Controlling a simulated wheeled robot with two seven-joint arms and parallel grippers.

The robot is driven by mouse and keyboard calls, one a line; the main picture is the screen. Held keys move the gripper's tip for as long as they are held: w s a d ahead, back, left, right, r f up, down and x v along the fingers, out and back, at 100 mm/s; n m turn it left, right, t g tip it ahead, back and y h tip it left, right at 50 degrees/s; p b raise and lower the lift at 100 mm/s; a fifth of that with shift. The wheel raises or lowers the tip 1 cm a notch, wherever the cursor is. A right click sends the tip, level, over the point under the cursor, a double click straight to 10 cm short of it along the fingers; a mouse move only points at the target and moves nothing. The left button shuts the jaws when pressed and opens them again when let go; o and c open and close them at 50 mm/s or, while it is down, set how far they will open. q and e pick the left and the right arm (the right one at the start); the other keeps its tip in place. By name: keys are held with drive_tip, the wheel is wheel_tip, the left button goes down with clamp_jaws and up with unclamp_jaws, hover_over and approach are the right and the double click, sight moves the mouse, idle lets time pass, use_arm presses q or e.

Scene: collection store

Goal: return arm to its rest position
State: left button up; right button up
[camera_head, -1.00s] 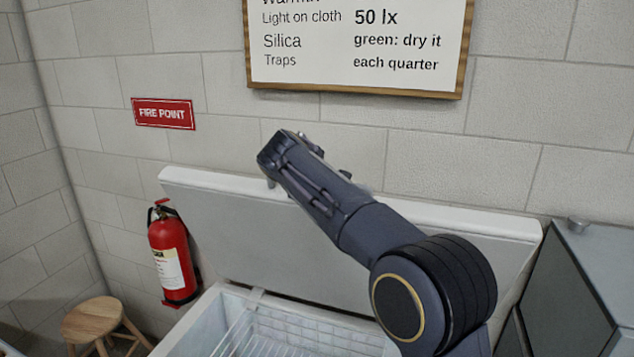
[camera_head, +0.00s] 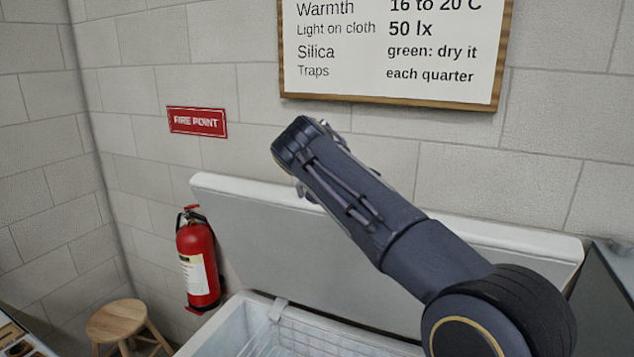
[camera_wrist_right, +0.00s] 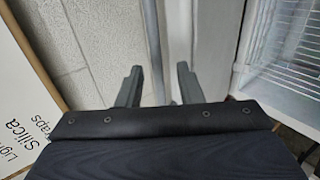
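My right arm reaches up from the lower right in the head view, its wrist end in front of the raised white lid of a chest freezer (camera_head: 225,345). The right gripper (camera_wrist_right: 158,85) shows in the right wrist view with its two fingers apart and nothing between them. In the head view the wrist mostly hides its fingers. The gripper is in the air before the lid (camera_head: 245,225) and the block wall, touching neither as far as I can see. My left arm and gripper are outside both views.
The open freezer holds a wire basket (camera_head: 268,338). A framed notice (camera_head: 395,45) and a red fire point sign (camera_head: 197,121) are on the wall. A grey cabinet (camera_head: 608,300) stands at right.

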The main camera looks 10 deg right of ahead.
drive_tip(key=s+d+f+m+g+y+b, duration=0.1)
drive_tip(key=s+d+f+m+g+y, duration=0.3)
drive_tip(key=s+d+f, duration=0.75)
drive_tip(key=s+a+f+m+y, duration=0.2)
drive_tip(key=s+f, duration=0.3)
drive_tip(key=s, duration=0.4)
drive_tip(key=s+a+f+m+y+b, duration=0.1)
drive_tip(key=s+a+f+m+y, duration=0.1)
drive_tip(key=s+f, duration=0.4)
drive_tip(key=s+a+f+m+y, duration=0.2)
drive_tip(key=s+a+f+m, duration=0.2)
drive_tip(key=s, duration=0.7)
drive_tip(key=shift+s+a+f+t+b, duration=0.35)
drive_tip(key=shift+a+f, duration=0.25)
drive_tip(key=shift+f, duration=0.35)
